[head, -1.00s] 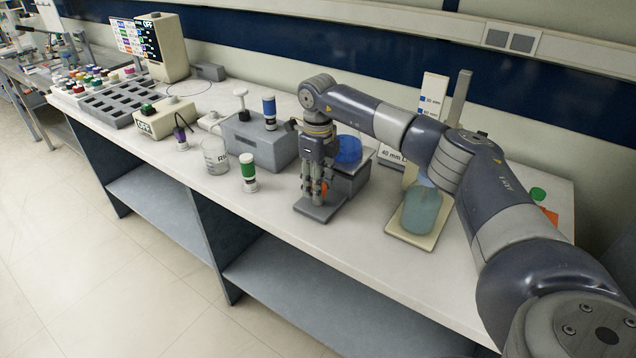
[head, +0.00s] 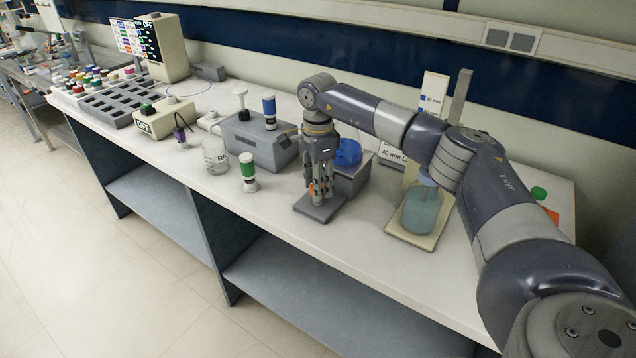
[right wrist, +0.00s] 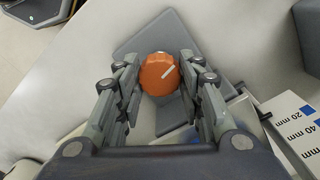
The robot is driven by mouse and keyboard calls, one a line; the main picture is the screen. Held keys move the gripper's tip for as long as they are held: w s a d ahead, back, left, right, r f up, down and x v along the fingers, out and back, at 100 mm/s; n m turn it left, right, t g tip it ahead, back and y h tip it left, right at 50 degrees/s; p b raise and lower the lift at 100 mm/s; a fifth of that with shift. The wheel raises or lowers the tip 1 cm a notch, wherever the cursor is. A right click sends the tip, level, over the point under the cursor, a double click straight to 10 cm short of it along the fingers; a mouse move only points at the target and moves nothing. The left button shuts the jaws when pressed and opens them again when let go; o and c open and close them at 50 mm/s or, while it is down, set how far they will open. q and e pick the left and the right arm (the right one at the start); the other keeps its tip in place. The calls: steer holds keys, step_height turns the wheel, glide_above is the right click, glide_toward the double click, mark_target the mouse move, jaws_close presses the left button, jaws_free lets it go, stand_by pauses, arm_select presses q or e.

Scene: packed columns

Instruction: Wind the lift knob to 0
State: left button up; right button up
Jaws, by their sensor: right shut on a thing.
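The orange lift knob (right wrist: 159,74) shows in the right wrist view, round with a white pointer line slanting to the upper right. My right gripper (right wrist: 158,84) has its fingers on both sides of the knob, shut on it. In the head view my right gripper (head: 318,189) points down over the lift's grey base plate (head: 322,209), and its fingers hide most of the knob. The lift's grey body (head: 352,181) stands just behind, with a blue round piece (head: 348,152) on it. My left gripper is not in view.
The bench front is clear.

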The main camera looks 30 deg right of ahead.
steer(key=n, duration=0.6)
steer(key=shift+n, duration=0.3)
stand_by(0.4)
steer(key=o, duration=1.1)
steer(key=shift+c, duration=0.2)
step_height(320, 180, up, 12)
